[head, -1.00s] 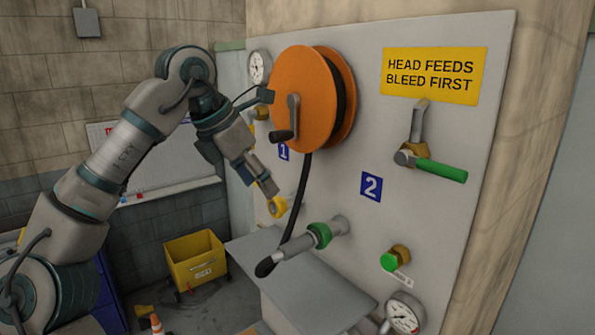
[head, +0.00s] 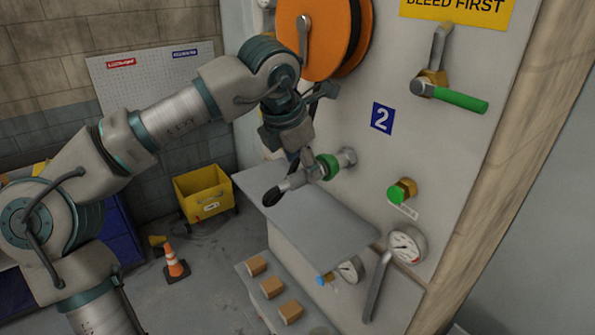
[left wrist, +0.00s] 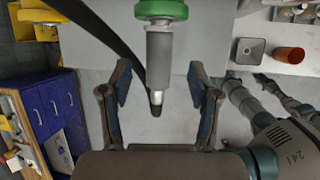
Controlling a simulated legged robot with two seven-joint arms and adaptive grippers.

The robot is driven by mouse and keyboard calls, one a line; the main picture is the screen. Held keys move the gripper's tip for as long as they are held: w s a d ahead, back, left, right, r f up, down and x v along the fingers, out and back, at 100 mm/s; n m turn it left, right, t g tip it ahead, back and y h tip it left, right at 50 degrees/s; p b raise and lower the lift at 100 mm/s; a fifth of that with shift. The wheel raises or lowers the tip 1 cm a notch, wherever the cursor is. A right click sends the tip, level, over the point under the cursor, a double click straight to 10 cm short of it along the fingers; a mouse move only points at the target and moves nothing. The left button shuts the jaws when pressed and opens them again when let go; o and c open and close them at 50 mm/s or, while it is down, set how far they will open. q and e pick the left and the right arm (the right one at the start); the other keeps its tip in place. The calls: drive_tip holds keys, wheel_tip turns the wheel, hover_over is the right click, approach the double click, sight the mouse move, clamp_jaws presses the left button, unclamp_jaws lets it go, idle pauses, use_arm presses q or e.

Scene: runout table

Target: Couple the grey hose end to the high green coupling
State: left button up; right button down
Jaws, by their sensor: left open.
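The green coupling (head: 328,167) sits on a grey pipe stub coming out of the panel, below the blue "2" sign. The grey hose end (head: 295,182) points at it in line and appears to meet it; whether it is locked cannot be told. The black hose (head: 271,196) bends away at the outer end. My left gripper (head: 302,165) is at the hose end from above. In the left wrist view its open jaws (left wrist: 158,82) stand either side of the hose end (left wrist: 158,60), with gaps at both sides. The green coupling (left wrist: 160,9) shows at the top edge there.
A grey shelf (head: 320,222) lies under the coupling. The orange reel (head: 318,38) is above. A green-handled lever (head: 460,98), a green knob (head: 397,194) and a gauge (head: 406,246) are to the right. A yellow bin (head: 203,194) and a cone (head: 174,264) stand on the floor.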

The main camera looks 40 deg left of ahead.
sight(302, 173)
use_arm(q)
drive_tip(key=x, duration=0.2)
drive_tip(key=a+x, duration=0.1)
drive_tip(key=x, duration=0.1)
drive_tip(key=shift+w+f, duration=0.1)
drive_tip(key=shift+f, duration=0.05)
drive_tip(key=shift+a, duration=0.55)
drive_tip(key=c, duration=0.7)
drive_tip(key=shift+s+d+r, duration=0.15)
drive_tip(key=shift+d+r, duration=0.05)
drive_tip(key=shift+d, duration=0.3)
drive_tip(key=shift+s+d+r, duration=0.15)
drive_tip(key=shift+d, duration=0.3)
clamp_jaws()
drive_tip(key=shift+d+r, duration=0.1)
drive_tip(key=shift+d, duration=0.25)
drive_tip(key=shift+c, duration=1.2)
unclamp_jaws()
drive_tip(key=shift+a, duration=0.3)
clamp_jaws()
drive_tip(key=shift+a, duration=0.15)
drive_tip(key=shift+d, duration=0.2)
use_arm(e)
drive_tip(key=shift+d, duration=0.4)
use_arm(q)
drive_tip(key=shift+s, duration=0.15)
use_arm(e)
drive_tip(key=shift+d, duration=0.45)
